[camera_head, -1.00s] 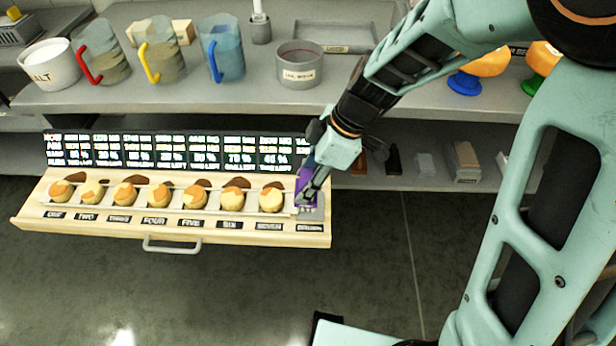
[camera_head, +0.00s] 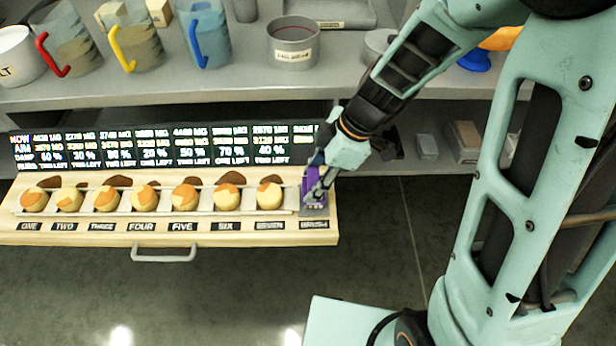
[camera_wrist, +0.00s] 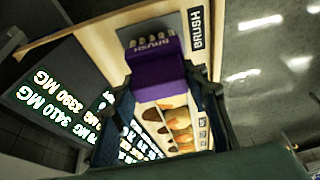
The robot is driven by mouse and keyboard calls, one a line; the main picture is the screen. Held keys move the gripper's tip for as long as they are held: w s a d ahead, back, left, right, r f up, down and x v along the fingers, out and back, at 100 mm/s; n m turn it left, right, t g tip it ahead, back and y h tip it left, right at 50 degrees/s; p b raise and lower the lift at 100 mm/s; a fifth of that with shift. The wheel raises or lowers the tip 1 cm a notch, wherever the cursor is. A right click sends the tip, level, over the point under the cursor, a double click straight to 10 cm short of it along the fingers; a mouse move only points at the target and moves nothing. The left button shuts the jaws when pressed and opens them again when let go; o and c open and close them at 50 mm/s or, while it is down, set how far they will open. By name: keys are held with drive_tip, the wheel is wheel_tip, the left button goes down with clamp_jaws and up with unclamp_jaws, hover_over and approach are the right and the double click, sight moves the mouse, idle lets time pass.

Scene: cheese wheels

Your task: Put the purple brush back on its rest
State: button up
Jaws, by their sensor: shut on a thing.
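The purple brush (camera_wrist: 158,68) is between the fingers of my gripper (camera_head: 318,188), which is shut on it. In the wrist view the brush lies in front of a grey rest (camera_wrist: 145,36) marked BRUSH. In the head view the brush (camera_head: 310,184) is at the right end of the wooden drawer, over or on the grey rest (camera_head: 315,211) behind the BRUSH label. My fingers partly hide it, and I cannot tell whether it touches the rest.
The pulled-out wooden drawer (camera_head: 60,238) holds several small cheese wheels (camera_head: 228,197) on a rail, left of my gripper. A display board (camera_head: 170,148) stands behind them. Jugs (camera_head: 207,35) and a round tin (camera_head: 295,43) stand on the shelf above.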

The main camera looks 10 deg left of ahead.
drive_tip(key=shift+f, duration=0.35)
drive_tip(key=shift+f+b, duration=0.2)
drive_tip(key=shift+b, duration=0.15)
drive_tip(key=o, duration=1)
drive_tip(key=shift+r, duration=0.1)
drive_tip(key=shift+r+p, duration=0.25)
drive_tip(key=shift+p, duration=0.2)
drive_tip(key=p+v, duration=0.1)
drive_tip(key=v, duration=1)
drive_tip(key=shift+w+d+r+p, duration=0.15)
drive_tip(key=shift+d+r+p, duration=0.15)
drive_tip(key=shift+r, duration=0.05)
